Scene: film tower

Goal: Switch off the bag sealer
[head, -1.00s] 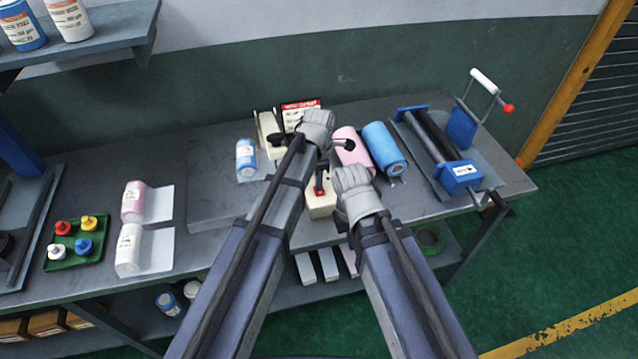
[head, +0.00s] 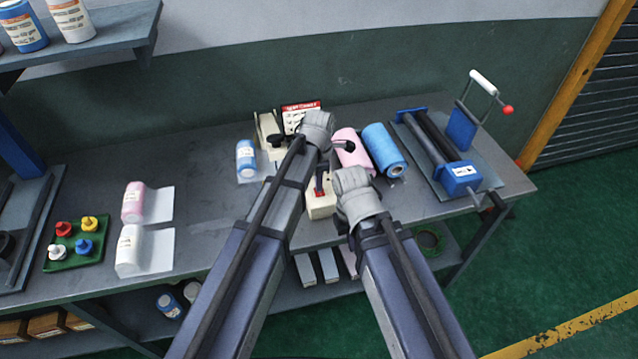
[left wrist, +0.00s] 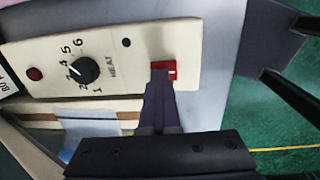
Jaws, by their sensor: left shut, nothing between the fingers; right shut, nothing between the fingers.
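The bag sealer is cream; its front part (head: 318,208) shows in the head view between my two arms. In the left wrist view its panel (left wrist: 115,88) carries a black heat dial (left wrist: 83,70), a dark red round lamp (left wrist: 34,74) and a red switch (left wrist: 170,66). My left gripper (head: 320,182) is shut and empty, with its dark fingertips (left wrist: 162,76) right at the red switch, covering part of it. I cannot tell whether they press it.
A blue roller device (head: 461,178) stands at the right. A blue bottle (head: 246,160) lies left of my left arm. A green tray (head: 75,250) with colored caps is far left.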

